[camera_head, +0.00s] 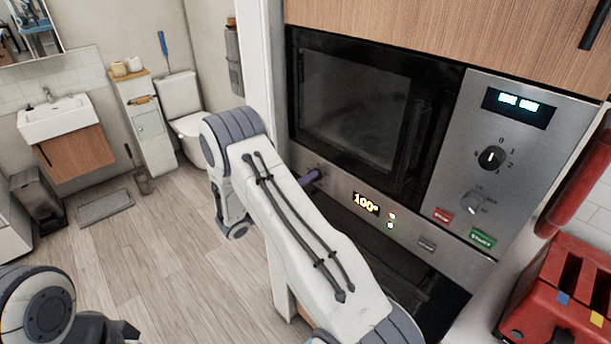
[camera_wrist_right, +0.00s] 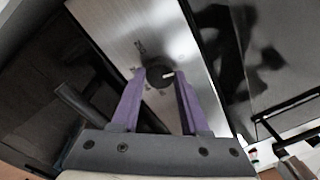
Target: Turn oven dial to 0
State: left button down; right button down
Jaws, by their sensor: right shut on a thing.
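The oven display (camera_head: 366,203) reads 100°. Printed marks beside the dial are too blurred to read. My left arm shows at the lower left, its gripper out of view.
A dark-windowed appliance (camera_head: 350,105) sits above the panel. Its control panel at right has a numbered black knob (camera_head: 491,158), a smaller grey knob (camera_head: 471,203), and red and green buttons. A red toaster (camera_head: 562,305) stands at the lower right. The wooden floor (camera_head: 150,240) at left is largely clear.

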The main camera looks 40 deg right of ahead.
jog(key=shift+n+p, duration=0.4)
jog(key=shift+n, duration=0.6)
jog(key=shift+c, duration=2)
grip_release()
